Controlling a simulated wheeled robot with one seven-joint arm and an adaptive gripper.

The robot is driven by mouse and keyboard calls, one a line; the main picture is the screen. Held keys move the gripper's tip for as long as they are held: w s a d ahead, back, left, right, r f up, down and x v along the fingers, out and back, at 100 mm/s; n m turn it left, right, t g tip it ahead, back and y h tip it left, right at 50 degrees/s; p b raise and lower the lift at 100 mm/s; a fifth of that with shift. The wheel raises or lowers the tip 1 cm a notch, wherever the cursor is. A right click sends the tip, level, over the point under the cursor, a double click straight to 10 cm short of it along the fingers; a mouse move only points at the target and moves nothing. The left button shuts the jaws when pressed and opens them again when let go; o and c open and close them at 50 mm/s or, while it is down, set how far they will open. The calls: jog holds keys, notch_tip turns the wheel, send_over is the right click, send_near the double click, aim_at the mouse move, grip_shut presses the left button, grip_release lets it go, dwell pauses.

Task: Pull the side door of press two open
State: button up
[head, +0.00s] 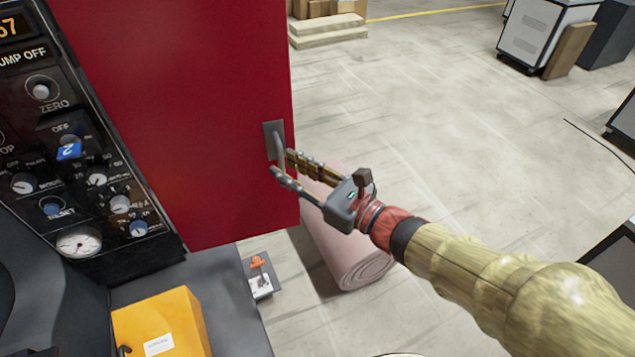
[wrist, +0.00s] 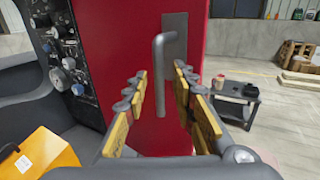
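The red side door (head: 195,110) hangs beside a black control panel in the head view. It also fills the middle of the wrist view (wrist: 118,60). A grey handle (head: 279,147) on a dark plate sits near the door's right edge. My gripper (head: 281,168) is open at the handle. In the wrist view, the handle (wrist: 159,75) stands upright between the two spread fingers of my gripper (wrist: 160,92). I see a gap on both sides of the handle, with neither finger closed on it. Whether the fingertips reach past the bar is hard to tell.
The control panel (head: 70,130) with knobs and a gauge is at the left. A yellow box (head: 160,325) sits below it. A rolled pink mat (head: 350,255) lies on the floor behind my gripper. A dark small table (wrist: 232,100) stands right of the door. Open floor lies to the right.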

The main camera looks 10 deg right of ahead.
jog(key=v, duration=0.9)
jog(key=shift+s+d, duration=0.2)
dwell(0.3)
